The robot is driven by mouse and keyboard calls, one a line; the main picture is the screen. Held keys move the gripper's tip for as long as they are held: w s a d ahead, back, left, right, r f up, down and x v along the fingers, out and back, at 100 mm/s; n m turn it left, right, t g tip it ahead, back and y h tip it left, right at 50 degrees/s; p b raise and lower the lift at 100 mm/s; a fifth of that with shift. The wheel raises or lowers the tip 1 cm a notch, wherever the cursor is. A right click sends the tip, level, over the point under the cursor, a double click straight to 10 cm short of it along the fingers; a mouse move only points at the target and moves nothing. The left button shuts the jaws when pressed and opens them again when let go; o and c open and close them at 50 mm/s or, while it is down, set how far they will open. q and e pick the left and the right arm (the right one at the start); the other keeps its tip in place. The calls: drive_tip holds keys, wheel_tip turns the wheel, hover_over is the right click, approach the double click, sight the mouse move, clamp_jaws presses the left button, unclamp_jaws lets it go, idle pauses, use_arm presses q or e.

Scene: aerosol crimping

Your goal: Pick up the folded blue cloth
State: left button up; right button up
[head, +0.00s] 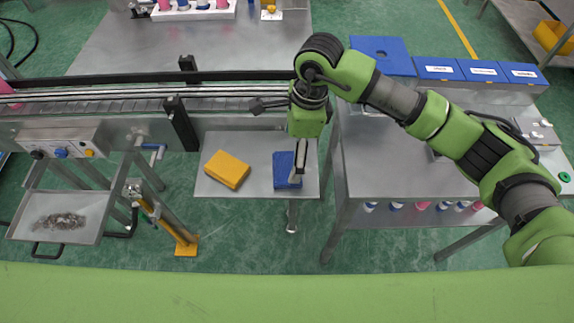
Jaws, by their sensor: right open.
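The folded blue cloth (284,171) lies flat on a small metal shelf (240,148) below the conveyor. My right gripper (277,140) hangs above the shelf at the cloth's upper right. Its fingers are spread wide, one reaching left over the conveyor edge and one pointing down beside the cloth's right edge. It holds nothing. I cannot tell whether the lower finger touches the cloth. My left gripper is not in view.
A folded yellow cloth (227,170) lies left of the blue one on the shelf. The conveyor (90,102) runs behind. A metal table (390,170) with blue bins (482,71) stands right. A scrap tray (62,213) is at the lower left.

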sight(287, 167)
drive_tip(key=f+p, duration=0.1)
drive_tip(key=f, duration=0.1)
drive_tip(key=a+f+p, duration=0.1)
drive_tip(key=f+p, duration=0.1)
drive_tip(key=shift+s+f, duration=0.2)
drive_tip(key=shift+f, duration=0.1)
drive_tip(key=shift+a+f, duration=0.1)
drive_tip(key=shift+f, duration=0.25)
drive_tip(key=c, duration=1.1)
